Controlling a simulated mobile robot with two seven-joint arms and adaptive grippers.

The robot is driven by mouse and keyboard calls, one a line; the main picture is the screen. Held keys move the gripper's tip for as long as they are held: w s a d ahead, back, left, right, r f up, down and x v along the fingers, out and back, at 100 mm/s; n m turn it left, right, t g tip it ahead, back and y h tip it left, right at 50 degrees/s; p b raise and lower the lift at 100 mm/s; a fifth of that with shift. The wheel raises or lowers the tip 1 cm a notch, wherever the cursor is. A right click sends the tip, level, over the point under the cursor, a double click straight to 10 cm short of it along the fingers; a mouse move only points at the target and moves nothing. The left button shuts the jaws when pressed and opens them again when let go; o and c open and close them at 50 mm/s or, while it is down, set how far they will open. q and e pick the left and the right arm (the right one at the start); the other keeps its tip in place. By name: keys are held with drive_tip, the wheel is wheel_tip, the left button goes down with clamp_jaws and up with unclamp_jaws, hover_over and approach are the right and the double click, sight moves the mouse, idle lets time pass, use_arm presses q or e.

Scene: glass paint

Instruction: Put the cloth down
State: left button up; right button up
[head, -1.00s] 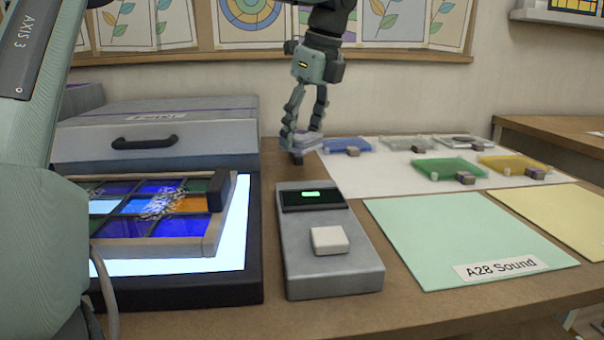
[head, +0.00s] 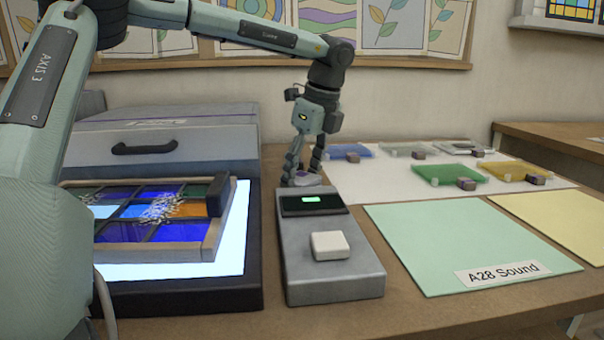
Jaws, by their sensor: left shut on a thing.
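My left gripper (head: 303,172) points down just behind the grey device with the small screen. Its fingers are shut on the cloth, a small grey-lilac bundle (head: 302,180) low at the fingertips. The cloth is at or very near the table top; I cannot tell whether it touches. Part of it is hidden by the fingers. My right gripper is not in view.
The grey device (head: 328,270) with a white block (head: 330,245) stands in front. A framed stained-glass panel (head: 150,228) lies on a lit box at left. Glass sheets rest on a white mat (head: 370,190). A green sheet (head: 455,238) lies at right.

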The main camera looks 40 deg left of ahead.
use_arm(q)
drive_tip(key=shift+f, duration=0.1)
drive_tip(key=o, duration=1.2)
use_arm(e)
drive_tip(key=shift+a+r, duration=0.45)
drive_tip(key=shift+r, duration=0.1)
use_arm(q)
drive_tip(key=shift+o, duration=0.2)
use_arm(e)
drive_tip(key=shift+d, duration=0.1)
use_arm(q)
drive_tip(key=shift+r, duration=0.25)
drive_tip(key=p+v, duration=0.1)
drive_tip(key=v, duration=1)
drive_tip(key=shift+r, duration=0.4)
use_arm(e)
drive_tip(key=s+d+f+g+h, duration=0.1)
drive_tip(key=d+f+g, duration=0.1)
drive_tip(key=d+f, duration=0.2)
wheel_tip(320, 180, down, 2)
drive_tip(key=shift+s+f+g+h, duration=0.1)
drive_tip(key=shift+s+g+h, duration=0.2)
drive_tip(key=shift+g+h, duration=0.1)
use_arm(q)
drive_tip(key=shift+d, duration=0.15)
